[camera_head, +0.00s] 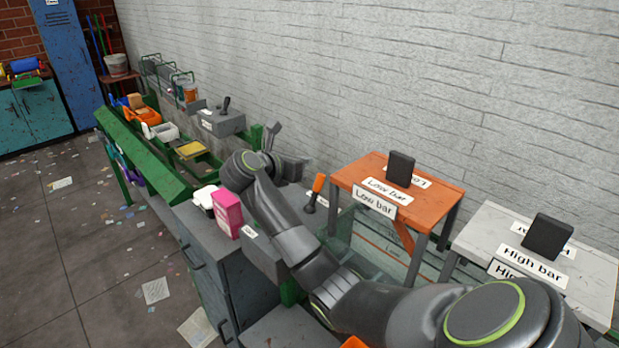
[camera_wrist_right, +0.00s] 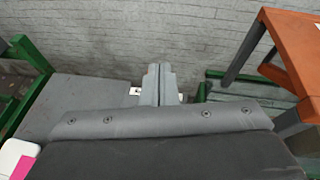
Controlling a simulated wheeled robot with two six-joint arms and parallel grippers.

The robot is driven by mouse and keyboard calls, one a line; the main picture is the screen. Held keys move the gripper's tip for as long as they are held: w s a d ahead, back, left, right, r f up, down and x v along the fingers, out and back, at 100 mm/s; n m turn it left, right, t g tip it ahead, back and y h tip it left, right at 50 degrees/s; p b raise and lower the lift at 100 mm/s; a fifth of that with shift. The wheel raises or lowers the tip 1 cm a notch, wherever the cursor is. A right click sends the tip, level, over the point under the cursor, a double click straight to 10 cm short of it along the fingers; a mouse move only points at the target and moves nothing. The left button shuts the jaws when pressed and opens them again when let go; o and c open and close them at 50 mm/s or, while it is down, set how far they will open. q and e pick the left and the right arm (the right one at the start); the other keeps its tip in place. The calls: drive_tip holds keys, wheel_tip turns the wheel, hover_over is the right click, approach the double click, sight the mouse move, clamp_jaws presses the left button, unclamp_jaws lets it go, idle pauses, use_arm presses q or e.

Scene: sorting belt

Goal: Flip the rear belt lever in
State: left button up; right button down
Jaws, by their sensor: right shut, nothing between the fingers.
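A dark lever (camera_head: 225,104) stands on a grey control box (camera_head: 221,123) with a white label, beside the far part of the green belt. A second lever, with an orange handle (camera_head: 317,184), stands nearer, behind my right forearm; its base is partly hidden. I cannot tell from the labels which is the rear lever. My right gripper (camera_head: 273,130) is between the two levers, near the wall, and touches neither as far as I see. In the right wrist view its fingers (camera_wrist_right: 159,85) are together and empty, pointing toward the wall. My left gripper is not in view.
The green belt frame (camera_head: 150,155) carries several bins and parts. A pink box (camera_head: 228,214) and a white item (camera_head: 205,197) stand on the grey cabinet by my arm. The orange Low bar table (camera_head: 345,180) and white High bar table (camera_head: 485,225) stand to the right.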

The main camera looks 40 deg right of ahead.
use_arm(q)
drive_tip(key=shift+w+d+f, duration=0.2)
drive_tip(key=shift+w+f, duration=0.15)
use_arm(e)
drive_tip(key=r, duration=0.2)
drive_tip(key=a+r, duration=0.1)
drive_tip(key=shift+s+r, duration=0.15)
drive_tip(key=shift+s, duration=0.1)
drive_tip(key=shift+w, duration=0.1)
